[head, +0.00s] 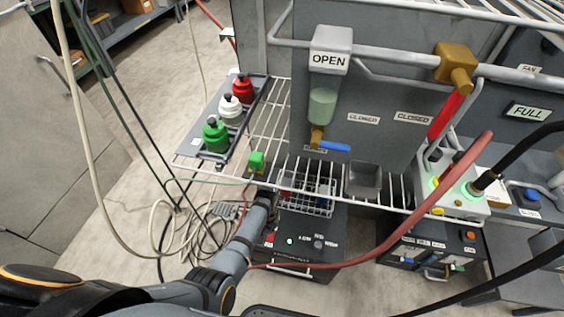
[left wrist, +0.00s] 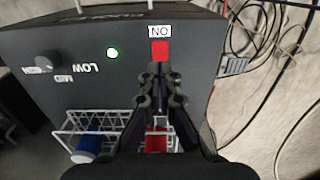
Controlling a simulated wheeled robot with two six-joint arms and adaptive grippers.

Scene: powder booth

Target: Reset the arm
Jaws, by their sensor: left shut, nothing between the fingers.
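My left arm comes in from the bottom left in the head view. Its gripper (head: 271,220) is at the left side of a dark control box (head: 312,262). In the left wrist view the two black fingers (left wrist: 159,72) are together with nothing between them. Their tips are close to a red switch (left wrist: 160,51) with a white label beside it. I cannot tell whether they touch it. A green lamp (left wrist: 112,53) glows on the same panel, near a dark knob (left wrist: 47,62) marked LOW and MID. My right gripper is not in view.
A wire shelf (head: 269,128) and a tray of red, white and green bottles (head: 214,134) are above left. A red hose (head: 398,236) crosses on the right. Loose cables (head: 188,240) lie on the floor.

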